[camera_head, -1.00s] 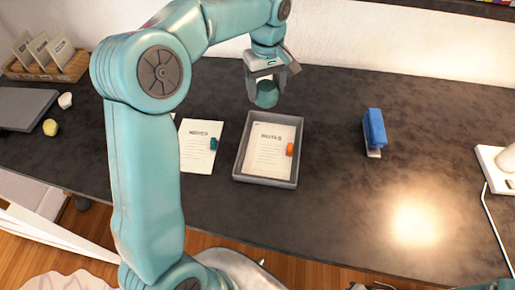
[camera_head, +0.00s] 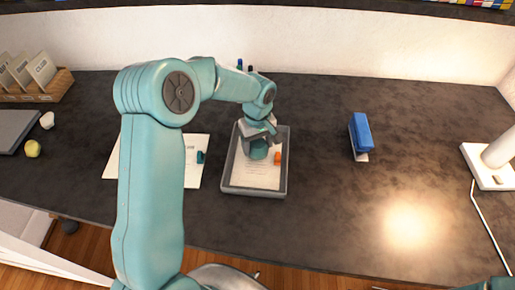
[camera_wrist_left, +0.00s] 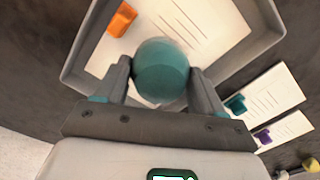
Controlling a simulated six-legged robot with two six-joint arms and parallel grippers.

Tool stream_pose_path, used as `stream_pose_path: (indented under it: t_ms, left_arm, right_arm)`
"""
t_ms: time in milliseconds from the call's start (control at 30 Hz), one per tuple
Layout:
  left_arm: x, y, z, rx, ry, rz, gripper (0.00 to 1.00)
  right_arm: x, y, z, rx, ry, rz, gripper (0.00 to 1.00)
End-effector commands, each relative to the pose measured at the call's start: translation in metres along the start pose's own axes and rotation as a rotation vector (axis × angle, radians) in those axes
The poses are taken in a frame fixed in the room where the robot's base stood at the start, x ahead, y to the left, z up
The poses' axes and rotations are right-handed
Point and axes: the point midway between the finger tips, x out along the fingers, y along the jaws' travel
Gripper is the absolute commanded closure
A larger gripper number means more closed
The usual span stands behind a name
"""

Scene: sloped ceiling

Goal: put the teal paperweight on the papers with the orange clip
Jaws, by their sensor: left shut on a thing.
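The teal paperweight (camera_head: 258,152) is round and sits between the fingers of my left gripper (camera_head: 259,146), which is shut on it. It also shows between both fingers in the left wrist view (camera_wrist_left: 162,70). It is over the papers with the orange clip (camera_head: 254,178), which lie inside a grey tray (camera_head: 253,192). The orange clip (camera_head: 278,158) is to the right of the paperweight in the head view and at upper left in the wrist view (camera_wrist_left: 122,18). I cannot tell whether the paperweight touches the papers. My right gripper is not in view.
Papers with a teal clip (camera_head: 193,172) lie left of the tray; purple-clipped papers (camera_wrist_left: 286,132) show in the wrist view. A blue stapler (camera_head: 360,133) stands to the right. A white lamp (camera_head: 492,165) is at far right. The desk between tray and stapler is clear.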

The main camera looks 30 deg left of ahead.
Motion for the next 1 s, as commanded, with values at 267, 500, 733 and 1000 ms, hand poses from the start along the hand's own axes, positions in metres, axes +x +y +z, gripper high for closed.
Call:
stream_pose_path:
  t_ms: [267, 500, 733, 1000]
  left_arm:
    - [0.029, 0.0, 0.0, -0.001, 0.0, 0.0, 0.78]
    - [0.03, 0.0, 0.0, 0.0, 0.001, 0.0, 0.78]
    - [0.032, 0.0, 0.0, 0.0, 0.0, -0.001, 0.06]
    - [0.029, 0.0, 0.0, 0.0, 0.0, -0.001, 0.06]
  right_arm:
    - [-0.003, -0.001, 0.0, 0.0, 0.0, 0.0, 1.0]
    - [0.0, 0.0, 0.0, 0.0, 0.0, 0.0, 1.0]
    - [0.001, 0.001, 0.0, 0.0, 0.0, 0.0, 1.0]
    - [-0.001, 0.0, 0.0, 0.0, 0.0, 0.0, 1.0]
